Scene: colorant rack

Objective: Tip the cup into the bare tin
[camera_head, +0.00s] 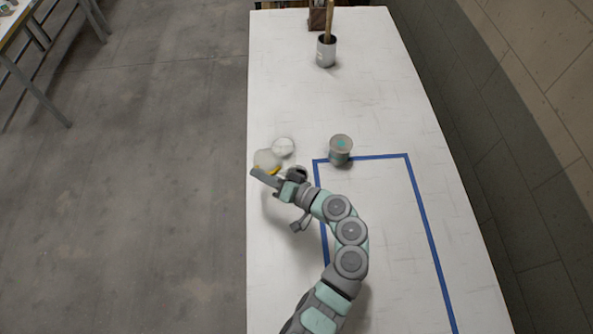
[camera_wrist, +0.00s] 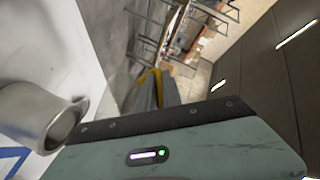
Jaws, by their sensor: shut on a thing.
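My gripper (camera_head: 267,174) is at the left side of the white table, shut on the cup (camera_head: 266,158), a pale round vessel at the fingertips with a yellow edge next to it. In the wrist view a plain grey metal tin (camera_wrist: 38,112) with an open mouth shows at the left, looking like the bare tin. The cup cannot be made out clearly there, so its tilt and any contents are unclear.
A pot holding a wooden stick (camera_head: 326,52) and a brown rack (camera_head: 318,18) stand at the far end. The table between is clear.

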